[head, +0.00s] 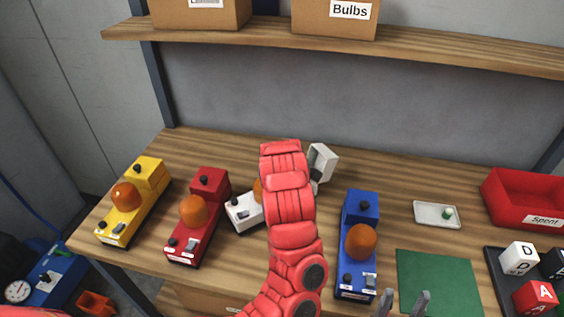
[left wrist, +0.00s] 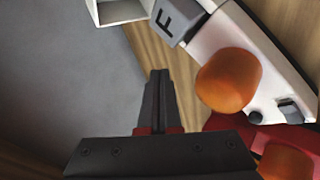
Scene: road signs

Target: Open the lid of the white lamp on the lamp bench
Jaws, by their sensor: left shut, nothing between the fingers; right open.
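The white lamp (head: 240,213) stands on the wooden lamp bench (head: 420,185), largely hidden behind my red left arm in the head view. Its white lid (head: 322,160) stands tilted up, swung open, with a hollow side showing. In the left wrist view the lamp (left wrist: 233,30) has an orange dome (left wrist: 229,80), and a grey block marked F (left wrist: 176,20) sits beside the hollow white lid (left wrist: 120,10). My left gripper (left wrist: 157,75) is shut and empty, apart from the lamp. My right gripper (head: 402,303) is open at the bottom edge.
Yellow (head: 132,203), red (head: 198,217) and blue (head: 358,245) lamps stand nearby with lids closed. To the right are a small white tray (head: 424,222), green mat (head: 437,285), red Spent bin (head: 515,200) and a black tray (head: 497,280) with lettered cubes. A shelf (head: 270,38) crosses above.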

